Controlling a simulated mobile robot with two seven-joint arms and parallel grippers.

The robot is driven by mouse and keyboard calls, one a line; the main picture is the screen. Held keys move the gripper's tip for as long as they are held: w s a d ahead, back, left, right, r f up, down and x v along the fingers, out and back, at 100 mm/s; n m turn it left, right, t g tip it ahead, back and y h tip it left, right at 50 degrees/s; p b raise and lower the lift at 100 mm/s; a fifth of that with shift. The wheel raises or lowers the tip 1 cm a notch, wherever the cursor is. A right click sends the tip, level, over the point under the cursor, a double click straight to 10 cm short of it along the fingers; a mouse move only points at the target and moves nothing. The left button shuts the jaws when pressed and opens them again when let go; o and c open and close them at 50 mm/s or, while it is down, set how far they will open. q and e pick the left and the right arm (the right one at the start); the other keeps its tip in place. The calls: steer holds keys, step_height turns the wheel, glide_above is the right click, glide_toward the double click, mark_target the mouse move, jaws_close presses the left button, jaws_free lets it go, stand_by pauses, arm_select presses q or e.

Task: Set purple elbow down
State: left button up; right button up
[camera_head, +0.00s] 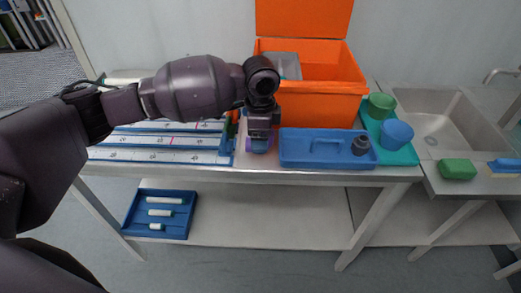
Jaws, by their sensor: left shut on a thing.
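My left gripper (260,138) points down over the bench, between the blue ruled rack and the blue tray, and is shut on the purple elbow. Only a small part of the purple elbow (249,144) shows, low beside the fingers; the gripper hides most of it. Something bluish also shows at the fingertips. I cannot tell whether the elbow touches the bench top (250,161). My right gripper is not in view.
The blue tray (305,150) with a dark grey fitting (361,144) lies just right. An open orange crate (320,105) stands behind. A teal mat (405,157) holds a green cup (380,105) and a blue cup (396,134). The ruled rack (160,155) is left.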

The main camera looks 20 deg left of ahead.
mark_target(260, 160)
arm_select(q)
step_height(260, 160, down, 5)
steer(key=shift+b, duration=0.45)
steer(key=shift+f, duration=0.25)
steer(key=o, duration=0.9)
steer(key=shift+f, duration=0.1)
step_height(260, 160, up, 11)
steer(key=shift+r+p, duration=0.1)
steer(key=shift+p, duration=0.85)
steer(key=shift+r, duration=0.55)
